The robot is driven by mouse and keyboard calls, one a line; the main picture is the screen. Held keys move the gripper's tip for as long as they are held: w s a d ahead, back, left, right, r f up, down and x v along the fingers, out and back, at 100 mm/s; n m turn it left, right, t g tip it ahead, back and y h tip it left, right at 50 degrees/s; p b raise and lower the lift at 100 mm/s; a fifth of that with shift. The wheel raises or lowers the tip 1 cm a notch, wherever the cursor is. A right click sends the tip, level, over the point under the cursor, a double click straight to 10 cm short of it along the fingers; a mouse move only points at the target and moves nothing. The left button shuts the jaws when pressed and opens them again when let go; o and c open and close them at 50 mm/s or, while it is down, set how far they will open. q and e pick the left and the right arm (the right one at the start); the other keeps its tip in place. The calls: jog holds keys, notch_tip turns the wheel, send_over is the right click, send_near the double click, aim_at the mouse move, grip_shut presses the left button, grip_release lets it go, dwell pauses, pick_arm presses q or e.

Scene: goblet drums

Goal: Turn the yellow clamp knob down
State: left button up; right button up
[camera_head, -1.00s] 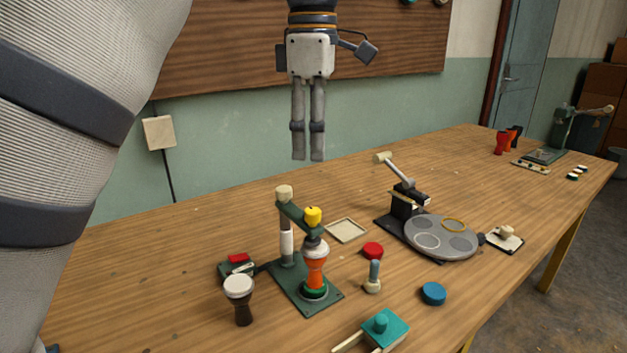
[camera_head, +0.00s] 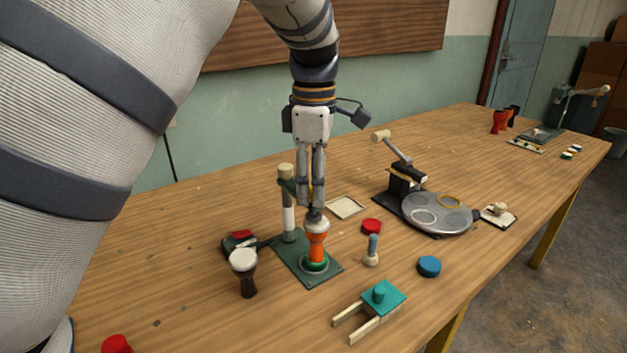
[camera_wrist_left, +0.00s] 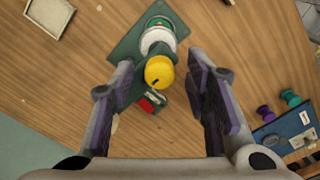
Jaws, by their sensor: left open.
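The yellow clamp knob (camera_wrist_left: 159,72) shows between the two spread fingers of my left gripper (camera_wrist_left: 165,90) in the left wrist view. It has a dark mark on its top. In the head view my left gripper (camera_head: 312,200) points straight down over the green clamp stand (camera_head: 312,277), and its fingers hide nearly all of the knob. The left gripper is open, and in the wrist view a gap shows on both sides of the knob. An orange and white goblet drum (camera_head: 316,240) stands upright in the stand under the clamp arm. My right gripper is not in view.
A dark goblet drum (camera_head: 244,270) stands left of the stand. A round grey turntable (camera_head: 436,225) with a black press (camera_head: 398,185) is to the right.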

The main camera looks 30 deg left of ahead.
pick_arm(q)
grip_shut()
jog(key=m, duration=1.7)
jog(key=shift+m, duration=0.4)
jog(key=m, duration=0.5)
jog(key=shift+m, duration=0.7)
